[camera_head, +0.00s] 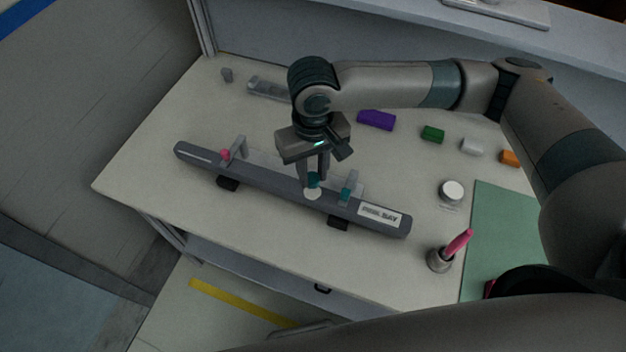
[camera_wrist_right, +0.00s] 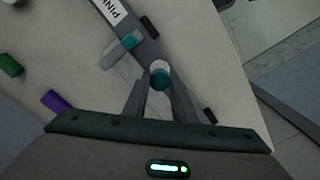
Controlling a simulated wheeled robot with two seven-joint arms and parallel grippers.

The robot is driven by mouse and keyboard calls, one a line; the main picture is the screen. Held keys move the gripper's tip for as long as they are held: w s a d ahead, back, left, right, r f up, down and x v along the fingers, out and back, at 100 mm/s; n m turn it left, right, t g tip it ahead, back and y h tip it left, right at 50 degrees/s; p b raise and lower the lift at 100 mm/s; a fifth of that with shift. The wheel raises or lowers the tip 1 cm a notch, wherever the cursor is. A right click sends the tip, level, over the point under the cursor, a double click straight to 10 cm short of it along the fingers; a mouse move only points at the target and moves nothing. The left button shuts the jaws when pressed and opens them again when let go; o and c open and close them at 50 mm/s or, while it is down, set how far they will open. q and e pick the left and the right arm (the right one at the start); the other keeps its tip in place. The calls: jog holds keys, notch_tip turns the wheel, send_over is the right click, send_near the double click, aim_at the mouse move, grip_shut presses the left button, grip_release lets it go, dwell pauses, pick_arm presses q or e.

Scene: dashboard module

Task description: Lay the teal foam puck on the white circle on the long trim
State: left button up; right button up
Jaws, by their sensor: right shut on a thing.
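The long trim (camera_head: 270,184) is a dark grey bar lying slantwise on the table, with a printed label near its right end. The white circle (camera_head: 312,194) is on its top, right of the middle. My right gripper (camera_head: 314,178) points down over the trim and is shut on the teal foam puck (camera_head: 313,181). In the right wrist view the teal puck (camera_wrist_right: 160,82) is between the fingertips and partly covers the white circle (camera_wrist_right: 159,67). I cannot tell whether the puck touches the trim. My left gripper is not in view.
A pink-topped clip (camera_head: 226,154) and a teal-topped clip (camera_head: 346,192) stand at the trim. Purple (camera_head: 376,120), green (camera_head: 433,134), white and orange blocks lie behind. A round white-topped tin (camera_head: 452,190), a cup with a pink tool (camera_head: 440,259) and a green mat (camera_head: 505,230) are right.

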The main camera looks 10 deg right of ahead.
aim_at(313, 178)
jog(key=shift+f+p, duration=0.75)
jog(key=shift+f, duration=1.25)
jog(key=shift+f, duration=0.1)
jog(key=o, duration=1)
notch_tip(313, 178, up, 11)
jog(key=b, duration=0.3)
jog(key=shift+f, duration=0.1)
jog(key=shift+r, duration=0.75)
